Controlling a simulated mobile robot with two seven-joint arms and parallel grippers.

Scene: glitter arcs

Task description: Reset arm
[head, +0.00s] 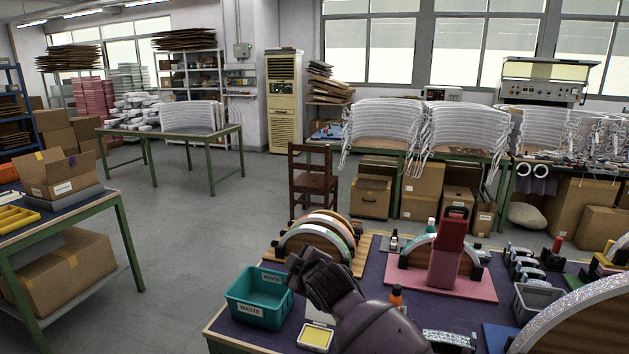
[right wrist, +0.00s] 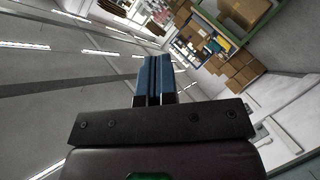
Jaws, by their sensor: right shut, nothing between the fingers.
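My right arm rises from the bottom of the head view, over the front of the purple-topped worktable (head: 262,340). Its dark gripper (head: 298,261) is raised beside the teal waste bin and partly overlaps it in the picture. In the right wrist view the two blue-padded fingers of the right gripper (right wrist: 155,64) lie together, shut with nothing between them. They point towards the far shelves and boxes, with the ceiling lights at the left. My left gripper is not in view.
A teal waste bin (head: 257,307) and a yellow pad (head: 315,338) are close to my right arm. Arched pieces (head: 317,240) stand behind it. A pink stand (head: 444,283) and an orange-capped bottle (head: 396,296) are to its right.

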